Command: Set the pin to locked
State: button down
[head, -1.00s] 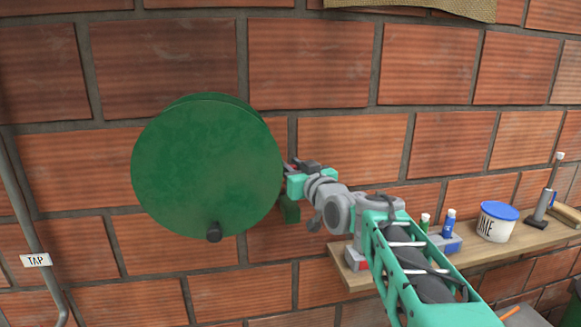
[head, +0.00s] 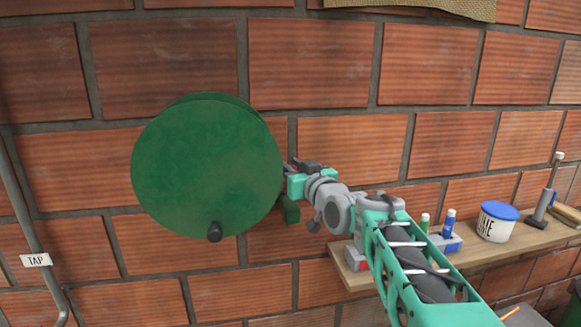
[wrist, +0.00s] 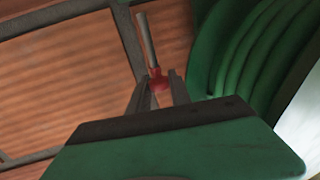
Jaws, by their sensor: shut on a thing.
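The pin (wrist: 148,42) shows in the wrist view as a thin grey rod with a red end. My gripper (wrist: 158,85) is shut on the red end, with one finger on each side of it. The rod points up and away from the fingers, beside the ribbed green drum. In the head view my gripper (head: 290,170) is at the right edge of the round green drum (head: 205,170). The pin is too small and too covered to make out there. A dark knob (head: 214,232) sticks out low on the drum's face.
A wooden shelf (head: 400,268) at the right holds a white tub with a blue lid (head: 497,221), small bottles and tools. A pipe with a TAP label (head: 36,260) runs down the left. The brick wall is close behind the drum.

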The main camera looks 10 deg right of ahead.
notch_tip(320, 180, down, 3)
jog(key=b, duration=0.4)
jog(key=shift+f, duration=0.15)
jog(key=c, duration=1.5)
grip_release()
jog(key=shift+s, duration=0.15)
